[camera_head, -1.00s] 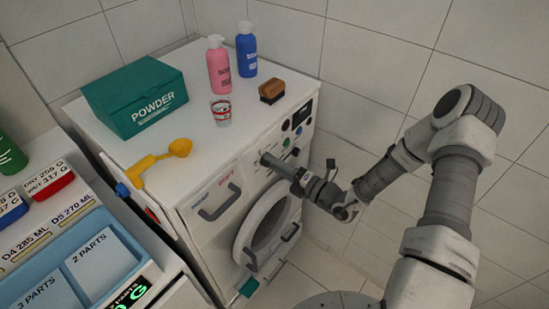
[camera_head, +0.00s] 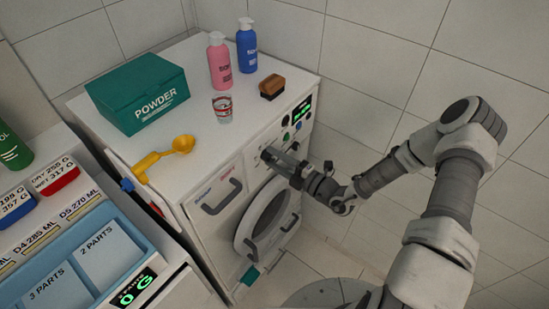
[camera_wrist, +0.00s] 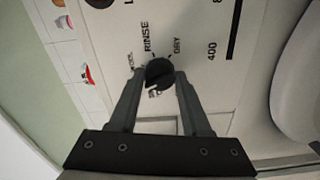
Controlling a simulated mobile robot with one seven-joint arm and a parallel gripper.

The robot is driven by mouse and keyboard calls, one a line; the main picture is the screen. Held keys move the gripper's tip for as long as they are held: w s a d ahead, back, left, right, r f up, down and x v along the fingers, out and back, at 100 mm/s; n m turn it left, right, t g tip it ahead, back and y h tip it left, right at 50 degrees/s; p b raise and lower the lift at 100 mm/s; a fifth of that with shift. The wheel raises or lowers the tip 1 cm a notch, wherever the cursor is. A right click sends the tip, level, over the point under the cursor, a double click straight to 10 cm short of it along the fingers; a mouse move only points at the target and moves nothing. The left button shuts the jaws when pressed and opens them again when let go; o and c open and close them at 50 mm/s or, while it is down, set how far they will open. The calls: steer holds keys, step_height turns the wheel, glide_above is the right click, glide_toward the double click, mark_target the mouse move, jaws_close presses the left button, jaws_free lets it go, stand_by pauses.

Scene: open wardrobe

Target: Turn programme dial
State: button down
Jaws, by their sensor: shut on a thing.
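The programme dial (camera_wrist: 159,74) is a dark round knob on the washing machine's front panel. In the wrist view, labels such as RINSE and DRY surround it. My gripper (camera_wrist: 158,78) is shut on the dial, with one finger on each side of it. In the head view, my gripper (camera_head: 272,156) reaches the upper front of the white washing machine (camera_head: 199,160), and the dial is hidden there behind the fingers.
On the machine top stand a green powder box (camera_head: 138,93), pink bottle (camera_head: 219,62), blue bottle (camera_head: 246,48), glass (camera_head: 222,108), brush (camera_head: 272,88) and yellow scoop (camera_head: 165,155). A drawer handle (camera_head: 222,197) juts out left of my gripper. The round door (camera_head: 265,222) is below.

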steer(key=shift+c, duration=1.8)
jaws_free()
steer(key=b+v, duration=0.2)
steer(key=v, duration=1.5)
steer(key=shift+s+d, duration=0.2)
